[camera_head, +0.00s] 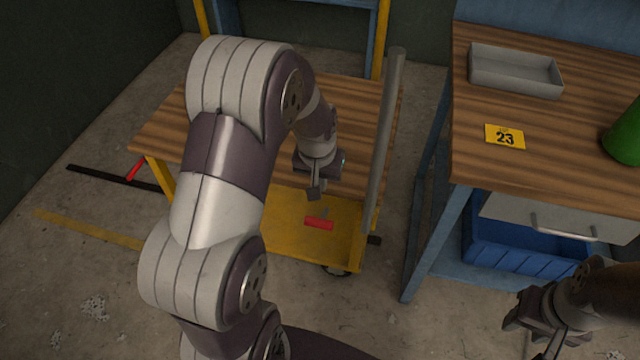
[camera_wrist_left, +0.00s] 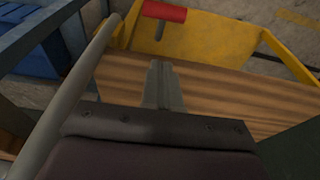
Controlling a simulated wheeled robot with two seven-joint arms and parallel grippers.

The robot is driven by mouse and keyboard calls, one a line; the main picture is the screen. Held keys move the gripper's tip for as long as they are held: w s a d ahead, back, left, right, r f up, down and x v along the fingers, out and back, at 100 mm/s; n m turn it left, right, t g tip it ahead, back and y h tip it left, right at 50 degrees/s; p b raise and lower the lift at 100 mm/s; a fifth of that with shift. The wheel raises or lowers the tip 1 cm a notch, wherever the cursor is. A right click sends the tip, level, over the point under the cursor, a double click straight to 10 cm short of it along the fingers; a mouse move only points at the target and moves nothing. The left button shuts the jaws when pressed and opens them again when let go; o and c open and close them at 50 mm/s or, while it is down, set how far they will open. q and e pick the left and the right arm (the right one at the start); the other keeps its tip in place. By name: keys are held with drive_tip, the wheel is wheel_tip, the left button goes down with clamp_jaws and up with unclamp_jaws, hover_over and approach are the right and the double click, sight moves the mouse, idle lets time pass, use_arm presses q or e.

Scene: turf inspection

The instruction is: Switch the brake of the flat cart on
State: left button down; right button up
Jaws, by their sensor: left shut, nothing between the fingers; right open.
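The flat cart has a wooden board (camera_head: 350,98) and a yellow panel (camera_head: 290,215). A red-ended lever (camera_head: 319,223), which looks like the brake, sits at the yellow part on a short grey stem. It also shows at the top of the left wrist view (camera_wrist_left: 165,12). My left gripper (camera_head: 314,192) is shut and empty, just above the lever in the head picture and apart from it. In the left wrist view its fingers (camera_wrist_left: 162,85) are together over the wooden board. My right gripper (camera_head: 545,335) is open at the lower right, far from the cart.
A grey bar (camera_head: 384,145) rises at the cart's right side. A workbench (camera_head: 540,165) with a grey tray (camera_head: 515,72), a yellow 23 card (camera_head: 505,137) and a blue crate (camera_head: 520,255) stands right. Another red piece (camera_head: 137,168) is at left. The floor in front is clear.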

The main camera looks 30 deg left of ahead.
use_arm(q)
drive_tip(key=b, duration=0.2)
hover_over(321, 218)
drive_tip(key=w, duration=0.1)
drive_tip(key=f, duration=0.6)
drive_tip(key=shift+a+f, duration=0.1)
drive_tip(key=shift+a, duration=0.1)
drive_tip(key=f, duration=0.1)
drive_tip(key=s+f, duration=0.1)
drive_tip(key=f, duration=0.1)
drive_tip(key=shift+s+d, duration=0.2)
drive_tip(key=shift+s, duration=0.1)
drive_tip(key=shift+s+f, duration=0.2)
drive_tip(key=shift+f, duration=0.05)
drive_tip(key=shift+b, duration=0.3)
